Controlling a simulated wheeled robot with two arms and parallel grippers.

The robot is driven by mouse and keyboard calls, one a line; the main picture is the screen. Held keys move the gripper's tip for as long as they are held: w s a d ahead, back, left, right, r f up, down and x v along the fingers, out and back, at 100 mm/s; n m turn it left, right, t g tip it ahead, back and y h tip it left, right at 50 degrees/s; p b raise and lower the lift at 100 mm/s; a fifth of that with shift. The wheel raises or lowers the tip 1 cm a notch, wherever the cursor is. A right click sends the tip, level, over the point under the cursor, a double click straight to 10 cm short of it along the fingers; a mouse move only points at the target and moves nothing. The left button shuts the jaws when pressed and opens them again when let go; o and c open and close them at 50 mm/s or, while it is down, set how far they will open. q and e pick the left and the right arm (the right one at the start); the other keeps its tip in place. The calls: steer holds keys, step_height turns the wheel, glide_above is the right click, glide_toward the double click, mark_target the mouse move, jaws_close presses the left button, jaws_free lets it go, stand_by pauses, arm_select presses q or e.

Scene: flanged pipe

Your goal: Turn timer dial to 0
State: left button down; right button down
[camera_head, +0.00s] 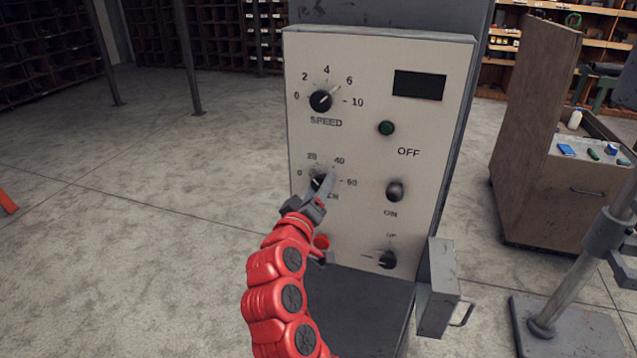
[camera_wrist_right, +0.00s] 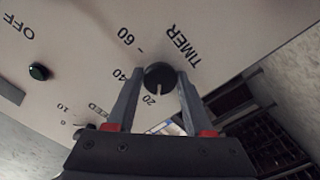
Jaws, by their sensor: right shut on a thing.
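The timer dial (camera_head: 317,181) is a black round knob on the pale control panel, with a scale of 0, 20, 40 and 60 around it. My right gripper (camera_head: 325,184) reaches it from below and partly covers it and its label in the head view. In the right wrist view the timer dial (camera_wrist_right: 159,75) sits between the two fingers of my right gripper (camera_wrist_right: 158,88), which is shut on it. Its white pointer mark lies near 20, slightly on the side away from 40. My left gripper is not in view.
Above is the speed dial (camera_head: 320,101). To the right are a dark display (camera_head: 419,85), a green button (camera_head: 386,128), an on/off switch (camera_head: 395,190) and a lower knob (camera_head: 387,260). A red button (camera_head: 321,242) lies close beside my right arm. A grey box (camera_head: 437,290) juts out lower right.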

steer(key=n+p, duration=0.1)
steer(key=n, duration=0.1)
steer(key=n+p, duration=0.1)
steer(key=shift+r+n, duration=0.2)
steer(key=shift+n, duration=0.2)
steer(key=n+p, duration=0.3)
steer(key=n, duration=0.2)
steer(key=shift+f+p, duration=0.15)
steer(key=shift+p, duration=0.25)
steer(key=shift+n, duration=0.4)
steer(key=shift+c, duration=1.5)
jaws_free()
steer(key=shift+s, duration=0.1)
steer(key=b+v, duration=0.3)
steer(key=v, duration=1.4)
steer(key=shift+b, duration=0.3)
